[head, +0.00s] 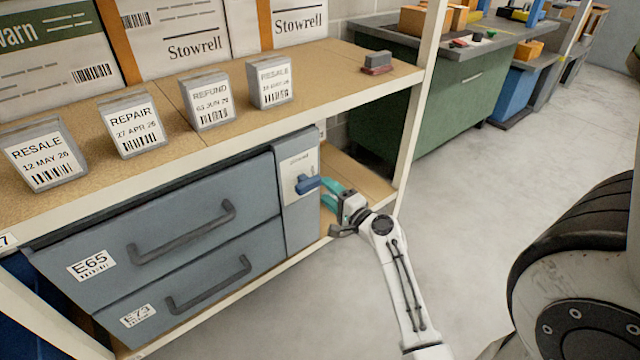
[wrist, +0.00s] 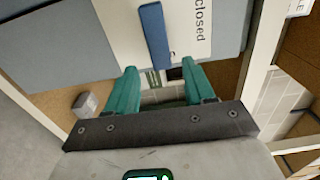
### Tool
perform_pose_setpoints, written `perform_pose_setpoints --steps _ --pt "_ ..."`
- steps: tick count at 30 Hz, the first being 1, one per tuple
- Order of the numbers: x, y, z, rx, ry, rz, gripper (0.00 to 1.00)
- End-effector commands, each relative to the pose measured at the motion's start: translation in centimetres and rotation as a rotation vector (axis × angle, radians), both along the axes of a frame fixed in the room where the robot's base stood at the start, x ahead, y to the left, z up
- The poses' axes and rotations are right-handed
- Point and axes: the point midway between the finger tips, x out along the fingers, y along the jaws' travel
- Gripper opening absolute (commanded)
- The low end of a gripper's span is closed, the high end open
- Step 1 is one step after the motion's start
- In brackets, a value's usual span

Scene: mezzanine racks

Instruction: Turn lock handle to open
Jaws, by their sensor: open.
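The lock handle (head: 308,184) is a blue lever on a pale lock plate (head: 299,164) at the right end of a grey-blue drawer unit. In the wrist view the blue handle (wrist: 153,36) lies beside the printed word "closed". My gripper (head: 328,194) has teal fingers and is just right of the handle in the head view. In the wrist view my gripper (wrist: 157,80) is open, with a gap between its fingertips and nothing held. The handle is beyond the fingertips, roughly in line with the gap. Whether a finger touches it cannot be told.
Two drawers (head: 170,245) with dark bar handles are left of the lock plate. A white rack post (head: 418,110) rises right of my gripper. The floor (head: 480,190) further right is clear.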

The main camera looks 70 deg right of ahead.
Motion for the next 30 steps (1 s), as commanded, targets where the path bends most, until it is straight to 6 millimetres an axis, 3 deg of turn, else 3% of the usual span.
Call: perform_pose_setpoints --steps 3,9,30 --pt "-1.9 1.1 0.0 0.002 0.003 -0.001 0.53" --pt "-3.6 2.2 0.0 0.001 0.001 -0.001 0.53" --pt "-4.0 2.4 0.0 0.001 -0.001 -0.001 0.53"
